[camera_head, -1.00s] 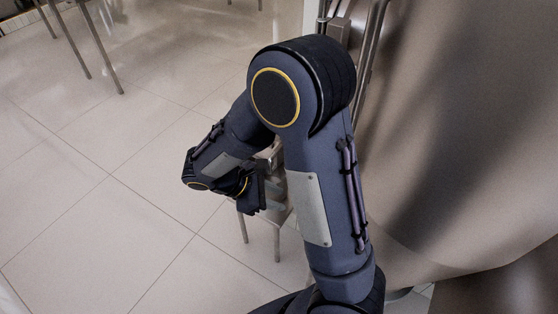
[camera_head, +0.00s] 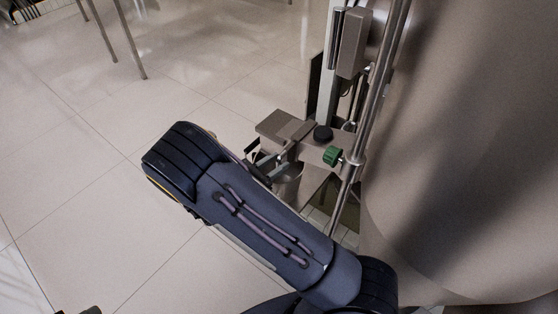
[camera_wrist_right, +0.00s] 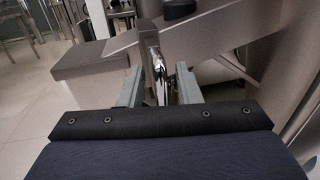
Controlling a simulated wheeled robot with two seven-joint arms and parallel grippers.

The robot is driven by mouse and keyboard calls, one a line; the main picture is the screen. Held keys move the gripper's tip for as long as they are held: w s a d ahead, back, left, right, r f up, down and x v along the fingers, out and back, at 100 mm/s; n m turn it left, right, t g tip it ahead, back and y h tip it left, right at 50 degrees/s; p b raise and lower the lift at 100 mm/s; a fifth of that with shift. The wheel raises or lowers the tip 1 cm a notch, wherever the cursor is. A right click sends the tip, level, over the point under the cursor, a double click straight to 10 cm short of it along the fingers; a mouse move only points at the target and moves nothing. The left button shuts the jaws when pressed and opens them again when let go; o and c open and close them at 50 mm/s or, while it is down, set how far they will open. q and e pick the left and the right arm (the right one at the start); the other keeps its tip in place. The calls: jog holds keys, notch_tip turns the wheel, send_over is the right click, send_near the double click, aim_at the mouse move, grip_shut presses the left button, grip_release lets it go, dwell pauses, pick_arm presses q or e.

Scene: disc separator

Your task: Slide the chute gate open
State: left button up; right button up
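A grey metal chute assembly (camera_head: 318,147) stands beside the large steel vessel, with a flat box-like end (camera_head: 284,125). This end also shows in the right wrist view (camera_wrist_right: 90,66). I cannot tell for certain which part is the gate. A shiny upright metal bar (camera_wrist_right: 157,68) stands under the assembly's arm. My right gripper (camera_wrist_right: 160,88) is open, its two grey fingers on either side of this bar; contact is unclear. In the head view, my right forearm mostly hides this gripper (camera_head: 268,172). My left gripper is not identifiable.
A black knob (camera_head: 323,132) and a green knob (camera_head: 333,156) sit on the assembly. A vertical pipe (camera_head: 372,95) and the large steel vessel (camera_head: 470,150) bound the right side. Thin furniture legs (camera_head: 128,40) stand at the back left. The tiled floor on the left is clear.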

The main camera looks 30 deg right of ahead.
jog(key=shift+w+d, duration=0.1)
jog(key=shift+d, duration=0.55)
grip_shut()
jog(key=shift+a, duration=0.1)
jog(key=s+a, duration=0.2)
jog(key=a, duration=0.3)
jog(key=shift+s+a+f, duration=0.15)
jog(key=shift+s+a, duration=0.1)
jog(key=shift+s, duration=0.05)
